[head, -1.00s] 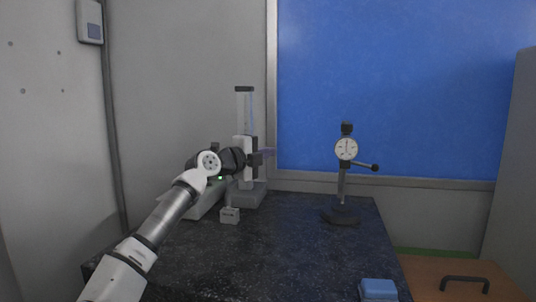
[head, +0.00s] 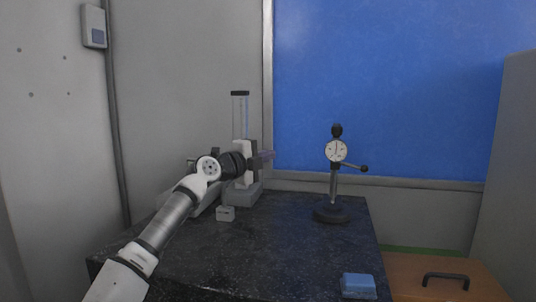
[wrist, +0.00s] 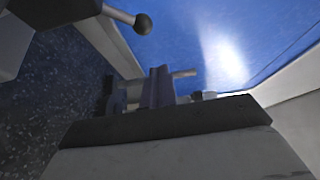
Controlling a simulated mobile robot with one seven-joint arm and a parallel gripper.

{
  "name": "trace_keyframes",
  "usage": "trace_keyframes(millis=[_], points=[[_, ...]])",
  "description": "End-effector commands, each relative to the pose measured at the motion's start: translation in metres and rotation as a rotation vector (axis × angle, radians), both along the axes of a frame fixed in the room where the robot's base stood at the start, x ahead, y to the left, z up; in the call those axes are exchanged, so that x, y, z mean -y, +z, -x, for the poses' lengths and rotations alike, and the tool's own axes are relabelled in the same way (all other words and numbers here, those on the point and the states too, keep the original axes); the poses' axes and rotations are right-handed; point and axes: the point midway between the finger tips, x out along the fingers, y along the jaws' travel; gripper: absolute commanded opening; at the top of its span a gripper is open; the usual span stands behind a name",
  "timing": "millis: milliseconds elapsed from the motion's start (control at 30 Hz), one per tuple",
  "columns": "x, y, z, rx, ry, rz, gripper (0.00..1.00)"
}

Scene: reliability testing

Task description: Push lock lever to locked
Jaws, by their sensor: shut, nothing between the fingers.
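A dial gauge stand (head: 333,190) with a round white dial and dark base stands upright on the black table. A lever with a black ball end (head: 364,168) sticks out to its right, tilted slightly down. A rod with a black ball (wrist: 142,24), likely this lever, shows at the top left in the wrist view. My gripper (head: 267,155) is shut and empty, left of the stand and clear of it, pointing right. Its purple fingers (wrist: 160,87) show in the middle of the wrist view. I cannot make out any lock marking.
A tall column gauge (head: 240,110) stands behind my gripper. A small grey block (head: 226,213) sits on the table (head: 275,245) below my wrist. A blue block (head: 357,286) lies near the front right edge. A brown surface with a dark handle (head: 446,277) is at the right.

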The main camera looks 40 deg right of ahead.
Motion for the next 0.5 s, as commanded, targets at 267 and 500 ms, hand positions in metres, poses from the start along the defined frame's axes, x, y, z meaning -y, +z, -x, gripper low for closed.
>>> trace_keyframes(millis=[267, 500], points=[[-0.057, -0.005, 0.008, 0.003, 0.003, -0.002, 0.00], [-0.091, -0.001, 0.016, 0.001, 0.001, 0.001, 0.00]])
